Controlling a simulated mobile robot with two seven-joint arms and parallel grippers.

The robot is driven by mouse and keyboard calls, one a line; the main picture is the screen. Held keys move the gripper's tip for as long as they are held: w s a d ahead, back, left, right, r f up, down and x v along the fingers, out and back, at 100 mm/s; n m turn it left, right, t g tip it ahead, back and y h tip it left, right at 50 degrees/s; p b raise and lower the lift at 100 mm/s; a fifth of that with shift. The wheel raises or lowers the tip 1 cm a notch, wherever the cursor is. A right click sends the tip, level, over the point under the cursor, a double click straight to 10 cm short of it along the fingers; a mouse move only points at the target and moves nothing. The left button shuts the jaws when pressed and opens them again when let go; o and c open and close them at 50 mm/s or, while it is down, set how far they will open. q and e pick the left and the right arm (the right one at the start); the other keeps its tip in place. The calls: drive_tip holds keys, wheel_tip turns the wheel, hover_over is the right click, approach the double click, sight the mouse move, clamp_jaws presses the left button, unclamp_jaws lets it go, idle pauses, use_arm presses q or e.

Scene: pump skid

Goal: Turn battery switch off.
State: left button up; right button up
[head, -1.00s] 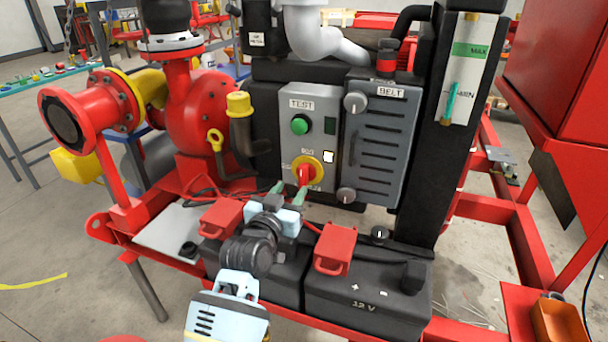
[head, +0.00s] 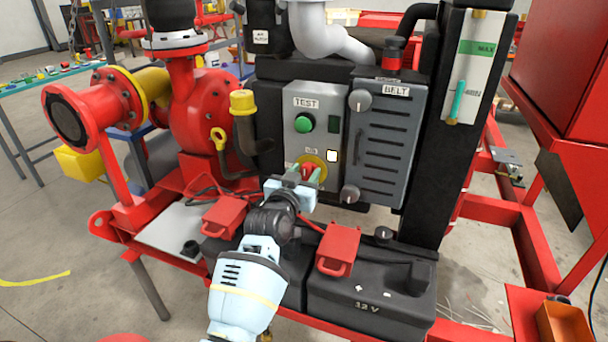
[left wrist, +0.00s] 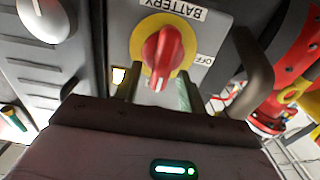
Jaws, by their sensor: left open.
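The battery switch is a red knob (head: 307,171) on a round yellow plate (left wrist: 137,43), low on the grey panel with the green TEST button. In the left wrist view the knob (left wrist: 163,55) lies under an upside-down BATTERY label (left wrist: 172,9), with an OFF label (left wrist: 204,60) at the plate's right. My left gripper (head: 305,178) is open in front of the switch, partly covering it in the head view. In the left wrist view its fingers stand either side of the knob's lower end, with no clear contact. My right gripper is not in view.
A grey vented BELT cover (head: 385,140) with two round knobs adjoins the panel on the right. Black batteries with red terminal covers (head: 338,249) sit below. A yellow-capped pipe (head: 243,103) and red pump (head: 197,115) stand left.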

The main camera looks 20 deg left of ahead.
use_arm(q)
drive_tip(key=shift+c, duration=0.3)
clamp_jaws()
